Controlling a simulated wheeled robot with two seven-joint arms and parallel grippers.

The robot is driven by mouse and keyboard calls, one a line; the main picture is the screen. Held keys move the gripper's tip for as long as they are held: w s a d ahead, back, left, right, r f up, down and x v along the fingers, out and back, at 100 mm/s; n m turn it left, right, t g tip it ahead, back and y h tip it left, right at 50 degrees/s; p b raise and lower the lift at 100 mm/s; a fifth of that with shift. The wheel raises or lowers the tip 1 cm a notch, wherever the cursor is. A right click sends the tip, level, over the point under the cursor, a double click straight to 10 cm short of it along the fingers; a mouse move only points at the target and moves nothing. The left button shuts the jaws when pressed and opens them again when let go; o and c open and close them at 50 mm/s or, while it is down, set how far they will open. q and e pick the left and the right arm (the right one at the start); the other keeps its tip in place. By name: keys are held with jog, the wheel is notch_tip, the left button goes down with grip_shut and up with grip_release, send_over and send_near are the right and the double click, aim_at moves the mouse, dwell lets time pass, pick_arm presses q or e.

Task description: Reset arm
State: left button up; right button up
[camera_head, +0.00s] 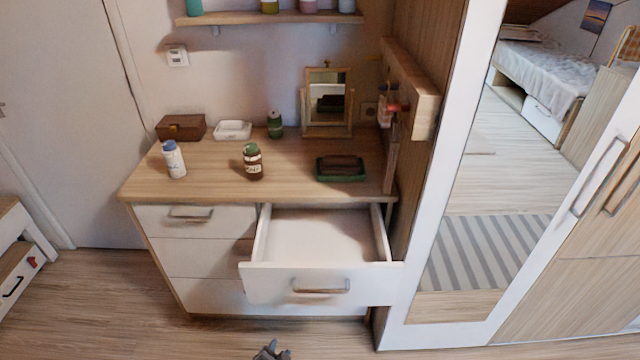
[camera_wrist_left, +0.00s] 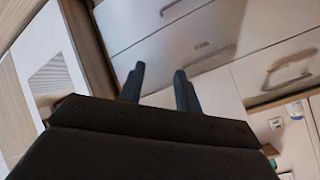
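My left gripper (camera_head: 272,350) shows at the bottom edge of the head view, low in front of the dresser and apart from it. In the left wrist view its two dark fingers (camera_wrist_left: 160,88) stand apart with nothing between them. The open top right drawer (camera_head: 318,236) of the dresser is pulled out and looks empty inside. Its front with a handle (camera_head: 320,288) faces me. My right gripper is not in view.
The dresser top (camera_head: 215,185) bears a white bottle (camera_head: 174,159), a brown jar (camera_head: 253,162), a green tray (camera_head: 340,176), a wooden box (camera_head: 181,127) and a mirror (camera_head: 327,103). A mirrored wardrobe (camera_head: 500,180) stands right. Floor (camera_head: 110,310) is clear at front left.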

pick_arm(q)
jog(key=s+a+f+n+g, duration=0.2)
jog(key=s+f+n+g, duration=0.1)
jog(key=s, duration=0.5)
jog(key=s+a+f+n+g, duration=0.3)
jog(key=s+g, duration=0.3)
jog(key=s, duration=0.3)
jog(key=shift+f+h, duration=0.15)
jog(key=shift+h, duration=0.15)
